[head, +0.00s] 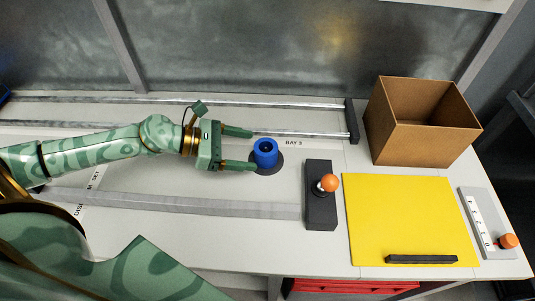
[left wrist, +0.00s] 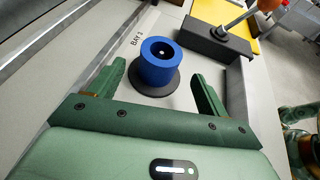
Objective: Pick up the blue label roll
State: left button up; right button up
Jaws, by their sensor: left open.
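The blue label roll (head: 265,152) stands upright on a dark round disc (head: 266,168) beside the "BAY 3" marking. My left gripper (head: 245,149) is open. Its two green fingers point right, toward the roll, and the roll is just beyond the fingertips in the head view. In the left wrist view the blue label roll (left wrist: 158,61) sits ahead of the fingers, roughly centred between them, with the dark disc (left wrist: 155,82) under it. I see no contact between the gripper (left wrist: 163,86) and the roll. My right gripper is not in view.
A dark block with an orange-topped lever (head: 321,200) stands just right of the roll. An open brown box (head: 405,148), a yellow mat (head: 400,215) with a black bar and a grey slider plate (head: 482,215) lie further right. Metal rails (head: 300,132) run behind the roll.

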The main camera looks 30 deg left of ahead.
aim_at(266, 152)
pick_arm(q)
jog(key=x, duration=0.6)
jog(key=shift+f+b, duration=0.15)
jog(key=shift+b, duration=0.25)
jog(key=c, duration=1.1)
